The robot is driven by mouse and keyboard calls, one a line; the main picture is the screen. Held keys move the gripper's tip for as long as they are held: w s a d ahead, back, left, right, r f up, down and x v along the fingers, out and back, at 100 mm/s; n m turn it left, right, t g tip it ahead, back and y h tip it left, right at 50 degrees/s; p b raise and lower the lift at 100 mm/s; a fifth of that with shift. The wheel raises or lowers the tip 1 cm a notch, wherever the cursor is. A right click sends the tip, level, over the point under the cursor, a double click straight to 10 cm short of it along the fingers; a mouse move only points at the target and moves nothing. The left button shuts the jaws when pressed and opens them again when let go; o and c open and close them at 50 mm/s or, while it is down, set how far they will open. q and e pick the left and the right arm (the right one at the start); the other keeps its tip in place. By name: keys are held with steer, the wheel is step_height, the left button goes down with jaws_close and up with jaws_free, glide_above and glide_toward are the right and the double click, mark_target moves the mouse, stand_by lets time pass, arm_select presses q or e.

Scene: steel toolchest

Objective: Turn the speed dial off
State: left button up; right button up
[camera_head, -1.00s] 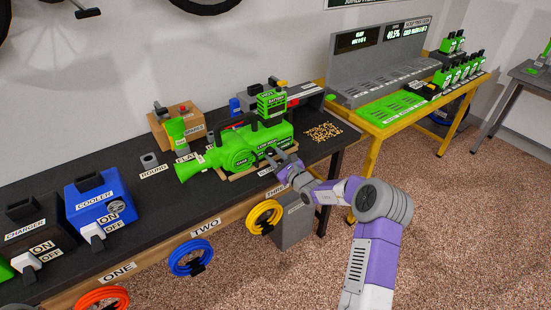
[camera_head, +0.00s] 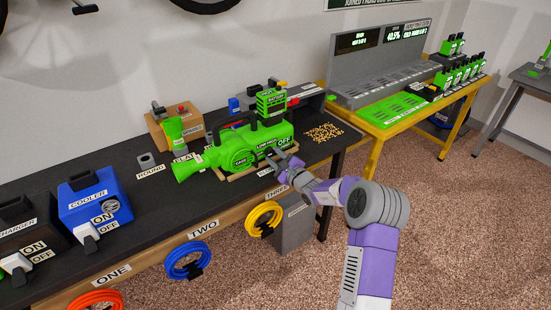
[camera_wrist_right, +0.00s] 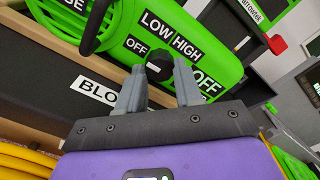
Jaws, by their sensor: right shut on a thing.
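The green blower (camera_head: 232,150) lies on its side stand on the black bench, nozzle pointing left. In the right wrist view its green side (camera_wrist_right: 205,50) carries LOW, HIGH and OFF labels around a dark speed dial (camera_wrist_right: 159,62). My right gripper (camera_wrist_right: 160,73) has one finger on each side of the dial and is shut on it. Which mark the dial points to cannot be told. In the head view my right gripper (camera_head: 277,160) reaches the blower's near side and hides the dial. My left gripper is not in view.
A yellow hose coil (camera_head: 263,219) and blue coil (camera_head: 187,259) hang along the front edge. Orange-brown pellets (camera_head: 323,132) lie right of the blower. The yellow table (camera_head: 372,153) stands further right.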

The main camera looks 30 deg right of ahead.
steer(key=o, duration=1)
steer(key=shift+o, duration=0.2)
